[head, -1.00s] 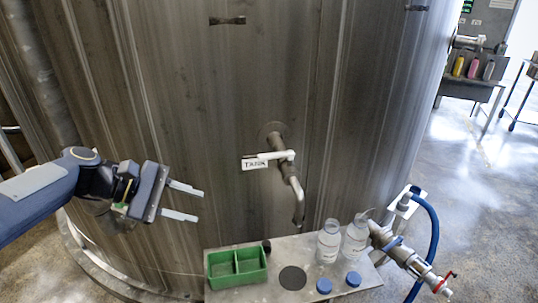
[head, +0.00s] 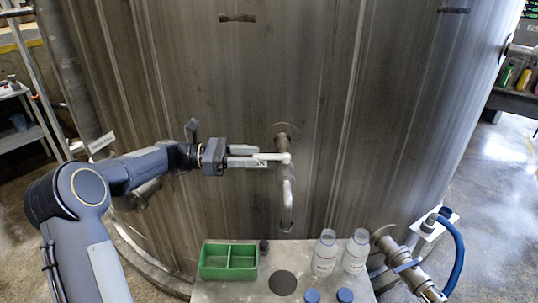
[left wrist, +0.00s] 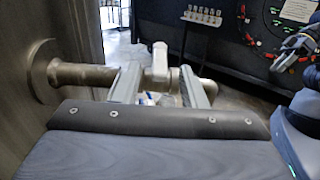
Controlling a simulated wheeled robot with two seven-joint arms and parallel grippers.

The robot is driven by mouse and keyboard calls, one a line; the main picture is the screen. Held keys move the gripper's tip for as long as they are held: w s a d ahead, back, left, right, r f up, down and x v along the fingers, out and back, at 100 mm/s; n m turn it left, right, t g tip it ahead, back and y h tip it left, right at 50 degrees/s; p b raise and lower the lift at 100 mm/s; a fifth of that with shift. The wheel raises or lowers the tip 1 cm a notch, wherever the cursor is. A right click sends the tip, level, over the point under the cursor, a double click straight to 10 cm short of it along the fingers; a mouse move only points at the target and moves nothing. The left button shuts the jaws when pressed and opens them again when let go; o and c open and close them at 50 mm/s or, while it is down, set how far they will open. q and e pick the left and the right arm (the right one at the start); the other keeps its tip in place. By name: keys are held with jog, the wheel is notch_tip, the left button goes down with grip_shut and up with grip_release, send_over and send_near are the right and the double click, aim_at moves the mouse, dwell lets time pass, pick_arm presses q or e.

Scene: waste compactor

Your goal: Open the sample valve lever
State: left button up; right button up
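The sample valve lever (head: 271,158) is a white handle with a tag, on a pipe stub coming out of the tank wall. It points left from the valve, and its spout (head: 287,195) hangs down. My left gripper (head: 257,156) reaches in from the left, fingers at the lever, partly covering it and its tag. In the left wrist view the fingers (left wrist: 160,87) are apart, with the white valve part (left wrist: 160,62) showing between and beyond their tips. Contact cannot be told. At that view's right edge a dark part of mine, perhaps my right gripper (left wrist: 299,42), is cut off.
Below the valve a metal shelf (head: 216,291) holds a green divided tray (head: 228,261), two clear bottles (head: 325,253) and blue caps (head: 312,296). A pipe fitting with a blue hose (head: 456,255) stands at the right. The tank wall (head: 350,100) is close behind.

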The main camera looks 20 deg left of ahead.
aim_at(264, 155)
pick_arm(q)
jog(key=shift+x, duration=2.25)
grip_shut()
